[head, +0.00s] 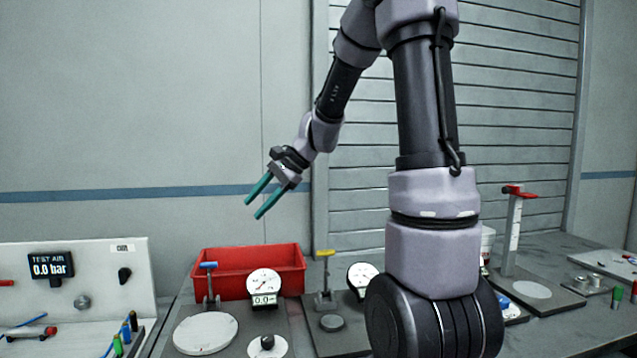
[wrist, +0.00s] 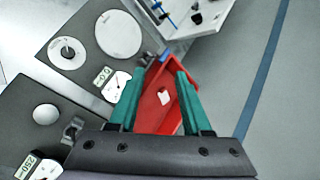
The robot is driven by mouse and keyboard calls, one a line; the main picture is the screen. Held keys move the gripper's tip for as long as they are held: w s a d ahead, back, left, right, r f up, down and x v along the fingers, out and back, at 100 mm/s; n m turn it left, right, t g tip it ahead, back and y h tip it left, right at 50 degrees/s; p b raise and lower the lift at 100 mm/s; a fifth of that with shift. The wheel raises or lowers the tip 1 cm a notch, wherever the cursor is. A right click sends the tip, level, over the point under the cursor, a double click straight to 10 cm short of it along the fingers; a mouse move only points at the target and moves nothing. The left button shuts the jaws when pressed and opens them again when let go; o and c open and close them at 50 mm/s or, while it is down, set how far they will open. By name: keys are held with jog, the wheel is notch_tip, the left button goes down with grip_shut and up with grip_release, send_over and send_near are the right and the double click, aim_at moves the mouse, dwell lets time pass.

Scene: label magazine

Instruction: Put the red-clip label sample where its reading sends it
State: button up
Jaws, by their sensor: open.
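My gripper (head: 252,210) is open and empty, raised in the air above and behind the bench. Its two green fingers (wrist: 160,74) frame the red bin (wrist: 183,122) in the wrist view. A small white piece (wrist: 164,95) lies in the bin; I cannot tell whether it is the label sample. No red-clip label sample can be made out in either view. A dial gauge (head: 264,282) with a display reading about 0.0 stands by a blue-handled clamp (head: 209,283) and a pale round plate (head: 205,334). A second gauge (head: 362,276) is beside a yellow-handled clamp (head: 325,280).
The red bin (head: 240,259) stands behind the gauges. A test-air panel (head: 98,292) reading 0.0 bar is at left. A post with a red slider (head: 515,228) stands at right, near small coloured cylinders (head: 616,298). My arm hides the bench's middle.

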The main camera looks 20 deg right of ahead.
jog(key=s+d+r+n+t+h, duration=0.1)
jog(key=s+d+r+n+h, duration=0.1)
jog(key=s, duration=0.8)
jog(key=s+d+r+n+t+h, duration=0.2)
jog(key=s+d+r+n, duration=0.3)
jog(key=s, duration=0.6)
jog(key=shift+r+n+t+h, duration=0.3)
jog(key=shift+r+n+h, duration=0.1)
jog(key=shift+h, duration=0.4)
